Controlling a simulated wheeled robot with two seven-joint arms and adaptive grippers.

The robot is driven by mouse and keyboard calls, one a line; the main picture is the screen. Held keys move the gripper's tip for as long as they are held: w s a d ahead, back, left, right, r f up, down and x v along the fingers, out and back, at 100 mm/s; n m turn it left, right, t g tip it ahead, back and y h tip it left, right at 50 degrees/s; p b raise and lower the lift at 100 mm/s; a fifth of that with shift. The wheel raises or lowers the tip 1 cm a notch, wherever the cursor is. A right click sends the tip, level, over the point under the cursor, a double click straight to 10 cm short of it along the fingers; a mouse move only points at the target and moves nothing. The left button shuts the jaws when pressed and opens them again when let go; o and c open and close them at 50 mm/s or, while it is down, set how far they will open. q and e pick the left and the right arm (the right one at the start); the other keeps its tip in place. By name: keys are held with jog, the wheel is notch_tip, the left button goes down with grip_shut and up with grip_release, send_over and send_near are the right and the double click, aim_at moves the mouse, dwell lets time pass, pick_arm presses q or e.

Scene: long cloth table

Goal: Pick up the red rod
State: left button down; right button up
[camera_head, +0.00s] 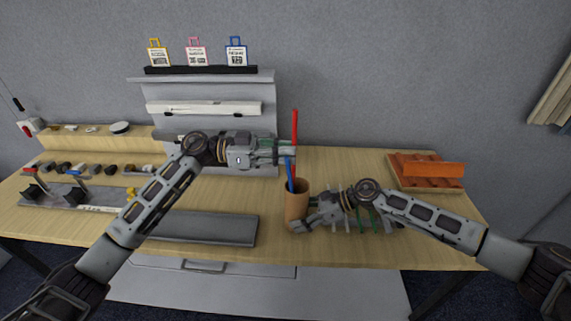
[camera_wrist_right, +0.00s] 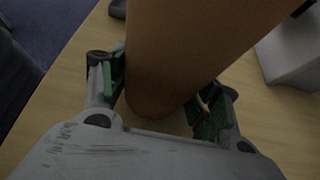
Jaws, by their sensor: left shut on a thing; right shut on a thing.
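The red rod (camera_head: 295,127) stands upright in the head view, and my left gripper (camera_head: 289,150) is shut on it above the cup. A brown cup (camera_head: 296,206) stands on the table (camera_head: 270,189) below, with a blue rod (camera_head: 290,176) sticking out of its mouth. My right gripper (camera_head: 309,213) is shut on the cup from the right. The right wrist view shows the cup's side (camera_wrist_right: 190,50) between the two fingers. The red rod's lower end is hard to make out behind the gripper and blue rod.
An orange-brown tray (camera_head: 420,184) lies at the back right. A grey flat panel (camera_head: 205,228) lies at the front left of the cup. Several small parts (camera_head: 83,167) line the left side. A white shelf unit (camera_head: 205,108) with three small bags stands behind my left gripper.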

pick_arm(q)
jog(key=shift+r, duration=1.75)
pick_arm(e)
jog(key=o, duration=0.8)
jog(key=shift+o, duration=0.2)
jog(key=shift+d, duration=0.15)
jog(key=shift+v, duration=5.85)
pick_arm(q)
jog(key=shift+r, duration=0.2)
pick_arm(e)
jog(key=shift+r, duration=0.2)
pick_arm(q)
notch_tip(320, 180, up, 9)
jog(key=p, duration=0.9)
pick_arm(e)
notch_tip(320, 180, up, 9)
